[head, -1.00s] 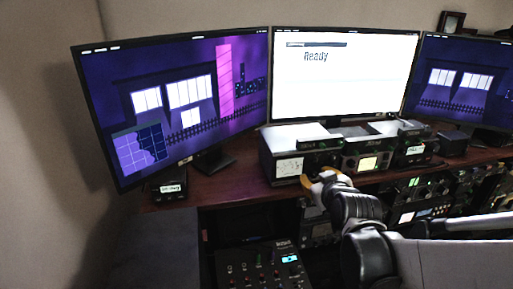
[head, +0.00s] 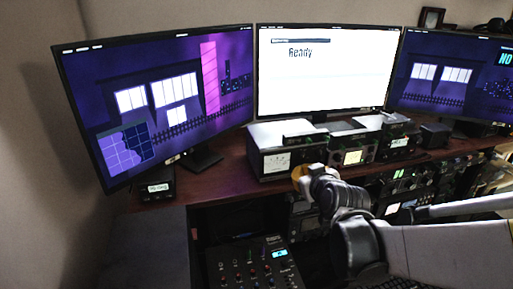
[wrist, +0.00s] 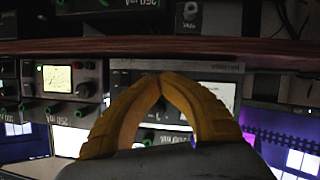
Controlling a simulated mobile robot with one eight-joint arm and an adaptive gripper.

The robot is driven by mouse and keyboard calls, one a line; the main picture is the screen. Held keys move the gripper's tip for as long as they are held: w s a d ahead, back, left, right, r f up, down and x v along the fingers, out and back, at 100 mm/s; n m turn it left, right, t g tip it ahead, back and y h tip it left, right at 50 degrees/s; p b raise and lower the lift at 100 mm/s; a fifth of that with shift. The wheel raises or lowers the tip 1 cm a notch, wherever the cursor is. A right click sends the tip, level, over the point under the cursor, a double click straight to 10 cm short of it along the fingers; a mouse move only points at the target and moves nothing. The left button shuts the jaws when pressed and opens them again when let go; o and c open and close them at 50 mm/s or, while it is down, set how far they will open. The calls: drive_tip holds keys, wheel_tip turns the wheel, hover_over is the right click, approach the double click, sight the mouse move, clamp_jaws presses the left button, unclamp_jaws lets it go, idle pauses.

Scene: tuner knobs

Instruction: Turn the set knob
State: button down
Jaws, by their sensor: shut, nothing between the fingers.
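My gripper (head: 299,173) has yellow fingers and is low in front of the leftmost tuner box (head: 268,163) on the desk. In the wrist view my gripper (wrist: 160,77) is shut with its tips together and nothing between them. Behind the fingers is a grey box front (wrist: 120,78) with a pale meter, partly hidden by them. A small green-ringed knob (wrist: 147,138) shows between the fingers. I cannot read which knob is the set knob, and I cannot tell whether the fingers touch the panel.
A tuner box with a lit meter (head: 353,157) stands to the right of the leftmost one. The wooden desk edge (wrist: 120,47) runs close to the fingers. Three monitors stand behind, the middle one (head: 320,75) reading "Ready". A mixer (head: 255,268) sits low in front.

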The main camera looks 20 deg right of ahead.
drive_tip(key=shift+d+f+m+y, duration=0.1)
drive_tip(key=shift+m+y, duration=0.2)
drive_tip(key=shift+m, duration=0.2)
drive_tip(key=c, duration=1.3)
unclamp_jaws()
drive_tip(key=shift+w, duration=0.2)
drive_tip(key=shift+c, duration=0.2)
drive_tip(key=shift+s, duration=0.15)
drive_tip(key=d+v, duration=0.1)
drive_tip(key=v, duration=1.1)
drive_tip(key=shift+a, duration=0.45)
